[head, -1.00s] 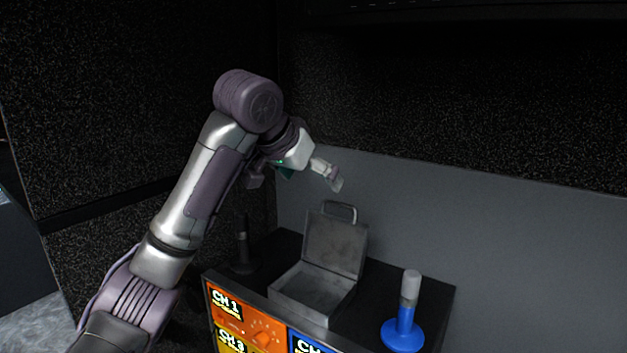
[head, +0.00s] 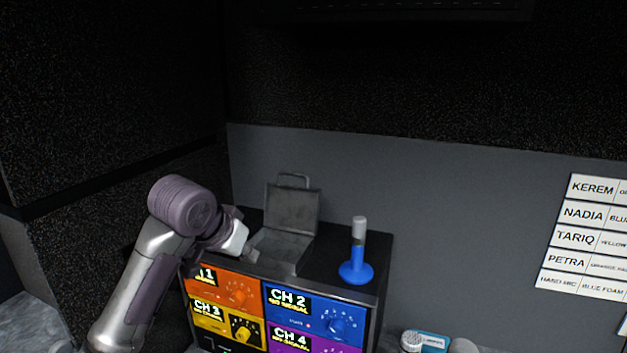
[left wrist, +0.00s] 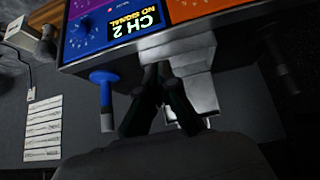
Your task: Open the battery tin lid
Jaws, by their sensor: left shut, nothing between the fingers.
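The battery tin (head: 277,262) is a grey metal box on top of the channel rack. Its lid (head: 292,209), with a wire handle, stands up open at the back, and the inside looks empty. My left gripper (head: 251,256) is low at the tin's left front side; I cannot tell whether it touches the tin. In the left wrist view the dark fingers (left wrist: 161,70) come together, shut with nothing between them, in front of the tin (left wrist: 178,46). The lid (left wrist: 199,96) shows beside them. My right gripper is not in view.
The rack (head: 340,287) has coloured channel panels on its front. A blue stand with a grey-topped post (head: 357,262) is right of the tin. Name labels (head: 590,238) hang on the wall at right. Microphone-like items (head: 412,341) lie at the bottom right.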

